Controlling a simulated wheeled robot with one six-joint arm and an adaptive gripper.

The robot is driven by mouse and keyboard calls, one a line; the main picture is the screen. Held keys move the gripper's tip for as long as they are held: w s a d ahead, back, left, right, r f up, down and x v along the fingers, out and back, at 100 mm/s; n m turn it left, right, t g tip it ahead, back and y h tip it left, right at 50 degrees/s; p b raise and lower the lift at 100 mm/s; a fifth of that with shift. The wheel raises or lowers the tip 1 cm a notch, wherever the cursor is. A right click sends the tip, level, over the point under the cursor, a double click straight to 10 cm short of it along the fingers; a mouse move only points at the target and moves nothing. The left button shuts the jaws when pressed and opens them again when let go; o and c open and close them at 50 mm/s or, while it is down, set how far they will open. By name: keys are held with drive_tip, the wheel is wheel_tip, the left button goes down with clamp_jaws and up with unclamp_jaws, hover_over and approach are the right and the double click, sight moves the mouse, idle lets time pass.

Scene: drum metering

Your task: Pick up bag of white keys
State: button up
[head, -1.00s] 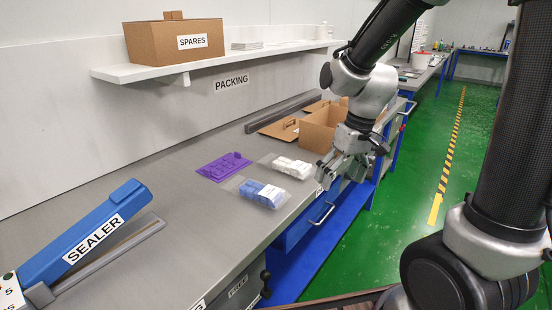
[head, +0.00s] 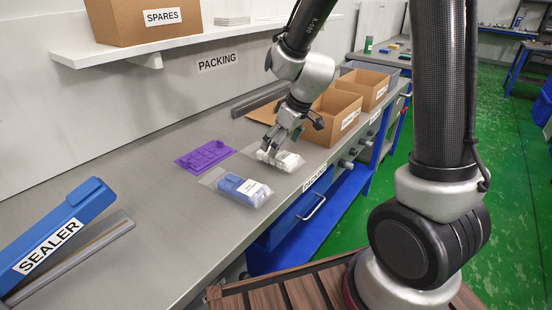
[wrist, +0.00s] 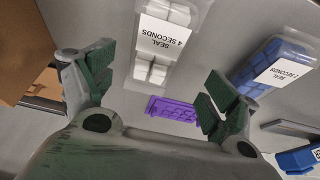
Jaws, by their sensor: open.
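The bag of white keys (head: 288,161) lies on the grey bench, partly hidden by my gripper in the head view. In the wrist view the bag of white keys (wrist: 152,72) shows as a clear bag with a label reading "SEAL 4 SECONDS". My gripper (head: 271,155) is open and empty, above or beside the bag; I cannot tell if it touches. In the wrist view my gripper (wrist: 155,85) has its two fingers spread wide, with the bag seen between and beyond them.
A bag of blue keys (head: 238,190) lies nearer the front left, and a purple tray (head: 205,156) behind it. Open cardboard boxes (head: 335,118) stand to the right. The blue sealer (head: 60,235) is at the left. A shelf (head: 190,48) runs along the wall.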

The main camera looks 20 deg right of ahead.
drive_tip(key=x, duration=0.6)
drive_tip(key=shift+w+d+f, duration=0.1)
drive_tip(key=shift+w+d, duration=0.1)
drive_tip(key=shift+w, duration=0.2)
drive_tip(key=c, duration=1.2)
